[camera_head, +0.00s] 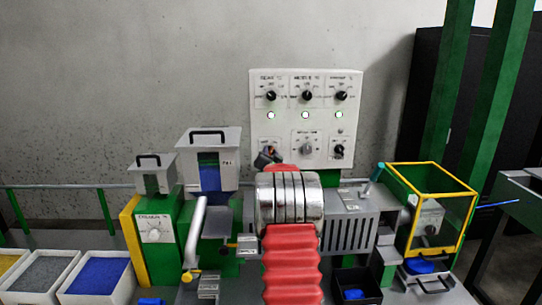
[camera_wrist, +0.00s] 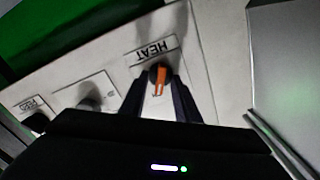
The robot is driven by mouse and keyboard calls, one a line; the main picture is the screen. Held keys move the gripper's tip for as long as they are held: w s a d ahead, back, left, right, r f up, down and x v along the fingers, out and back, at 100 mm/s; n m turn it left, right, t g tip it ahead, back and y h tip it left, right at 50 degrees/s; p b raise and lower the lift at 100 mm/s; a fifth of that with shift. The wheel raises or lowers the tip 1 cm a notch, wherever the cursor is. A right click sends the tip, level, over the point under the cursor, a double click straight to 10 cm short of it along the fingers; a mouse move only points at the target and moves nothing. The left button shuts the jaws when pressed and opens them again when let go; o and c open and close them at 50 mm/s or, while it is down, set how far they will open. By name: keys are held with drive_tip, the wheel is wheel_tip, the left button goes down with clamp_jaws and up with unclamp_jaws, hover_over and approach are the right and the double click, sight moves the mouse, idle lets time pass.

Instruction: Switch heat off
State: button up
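The orange heat knob (camera_wrist: 158,80) sits below an upside-down label reading HEAT (camera_wrist: 152,52) in the wrist view. Its orange handle lies between the two dark fingers of my gripper (camera_wrist: 161,84), one on each side. The fingertips are very close to the knob; whether they touch or pinch it I cannot tell. In the head view my gripper (camera_head: 267,157) is at the lower left knob of the white control panel (camera_head: 322,118), and it largely hides that knob.
To the right of my gripper are a grey knob (camera_head: 307,149) and a black knob (camera_head: 338,151). A grey hopper (camera_head: 209,142) and a yellow-framed box (camera_head: 432,178) stand on either side.

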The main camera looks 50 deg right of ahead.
drive_tip(key=shift+c, duration=0.2)
clamp_jaws()
drive_tip(key=shift+n, duration=0.4)
drive_tip(key=n, duration=1.1)
drive_tip(key=shift+w+a, duration=0.15)
drive_tip(key=shift+w, duration=0.05)
drive_tip(key=shift+n, duration=0.3)
idle(0.3)
drive_tip(key=shift+o, duration=0.2)
unclamp_jaws()
